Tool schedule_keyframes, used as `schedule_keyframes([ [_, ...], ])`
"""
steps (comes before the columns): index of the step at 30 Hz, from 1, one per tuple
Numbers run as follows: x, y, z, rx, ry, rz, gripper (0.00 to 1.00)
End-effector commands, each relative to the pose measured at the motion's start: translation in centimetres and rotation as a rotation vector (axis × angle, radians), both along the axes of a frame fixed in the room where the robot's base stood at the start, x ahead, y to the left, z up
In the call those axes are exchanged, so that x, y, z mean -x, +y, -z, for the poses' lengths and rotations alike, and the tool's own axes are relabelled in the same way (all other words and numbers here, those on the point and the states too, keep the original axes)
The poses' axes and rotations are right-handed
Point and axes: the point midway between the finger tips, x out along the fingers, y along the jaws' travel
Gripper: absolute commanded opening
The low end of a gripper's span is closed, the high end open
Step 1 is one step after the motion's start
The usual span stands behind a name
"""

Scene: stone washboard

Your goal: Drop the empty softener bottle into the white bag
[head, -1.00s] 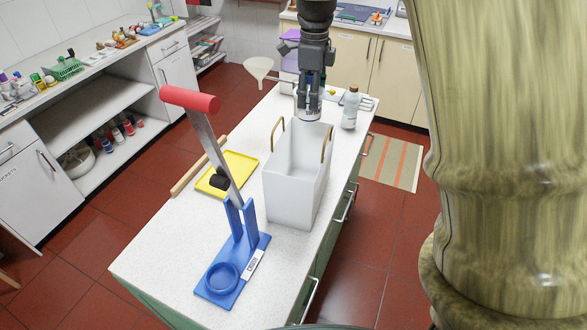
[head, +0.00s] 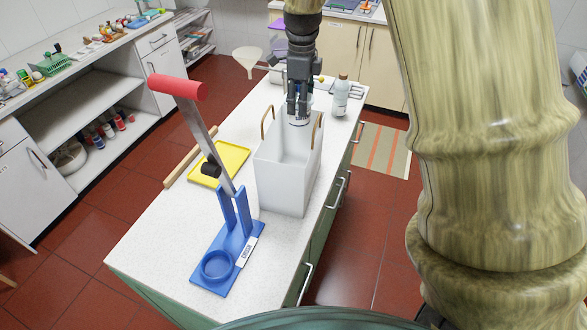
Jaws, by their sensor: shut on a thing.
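The white bag (head: 284,182) stands upright and open on the counter, with two brown handles at its sides. My gripper (head: 298,112) is over the far part of the bag's opening, between the handles. It points down and is shut on a small whitish bottle with some blue on it (head: 299,121), presumably the softener bottle. The fingers hide much of this bottle, and its label is not readable. Its lower end is close to the level of the bag's rim; I cannot tell whether it is inside.
A pale bottle with a brown cap (head: 341,96) stands behind the bag to the right. A yellow tray (head: 232,156) and a blue press with a red-handled lever (head: 228,262) are left and in front. The counter's front left is clear.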

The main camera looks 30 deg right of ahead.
Motion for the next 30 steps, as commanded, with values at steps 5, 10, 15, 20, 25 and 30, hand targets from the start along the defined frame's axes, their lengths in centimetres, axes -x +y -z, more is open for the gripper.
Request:
schedule_keyframes([
  [5,0.0,0.0,0.0,0.000,0.000,0.000,0.67],
  [10,0.0,0.0,0.0,0.000,0.000,0.000,0.83],
  [15,0.0,0.0,0.0,0.000,0.000,0.000,0.83],
  [20,0.0,0.0,-0.3,0.001,-0.001,0.000,0.83],
  [25,0.0,0.0,-2.1,0.002,-0.002,-0.001,0.83],
  [30,0.0,0.0,-5.2,0.003,-0.003,0.000,0.83],
])
